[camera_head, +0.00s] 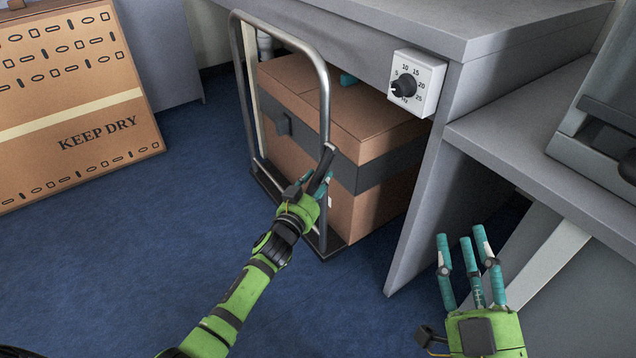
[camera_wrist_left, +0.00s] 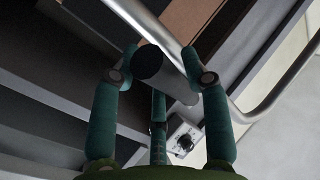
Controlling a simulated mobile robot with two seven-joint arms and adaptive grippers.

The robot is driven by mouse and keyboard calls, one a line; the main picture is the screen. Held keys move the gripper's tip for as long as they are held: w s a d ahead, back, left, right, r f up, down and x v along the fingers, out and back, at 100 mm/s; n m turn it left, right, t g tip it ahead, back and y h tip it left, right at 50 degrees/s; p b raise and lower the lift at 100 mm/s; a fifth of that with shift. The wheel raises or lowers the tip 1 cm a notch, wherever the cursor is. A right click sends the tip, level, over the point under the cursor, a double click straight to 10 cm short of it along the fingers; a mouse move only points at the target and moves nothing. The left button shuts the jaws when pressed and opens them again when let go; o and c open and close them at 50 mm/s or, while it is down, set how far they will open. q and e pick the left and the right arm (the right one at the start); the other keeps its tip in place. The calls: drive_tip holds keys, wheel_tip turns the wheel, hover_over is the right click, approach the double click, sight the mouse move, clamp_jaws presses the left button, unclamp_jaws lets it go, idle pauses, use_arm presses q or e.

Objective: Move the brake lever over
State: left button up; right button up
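The brake lever (camera_head: 325,163) is a dark, slim handle beside the right upright of the trolley's tubular push bar (camera_head: 323,100). In the left wrist view the brake lever (camera_wrist_left: 148,62) shows as a black round end on a grey shaft, in front of the bar. My left gripper (camera_head: 318,185) is at the lever, with teal fingers on both sides of it in the left wrist view (camera_wrist_left: 158,60). The fingertips are close to the lever, but I cannot tell whether they press on it. My right gripper (camera_head: 467,240) is open and empty, pointing up in front of the desk.
The trolley carries a brown box (camera_head: 375,120) with a dark band, partly under the grey desk (camera_head: 460,25). A dial box (camera_head: 416,84) is on the desk's front. A "KEEP DRY" carton (camera_head: 75,100) stands at left. Blue floor (camera_head: 120,260) is clear at left.

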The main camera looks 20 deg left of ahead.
use_arm(q)
clamp_jaws()
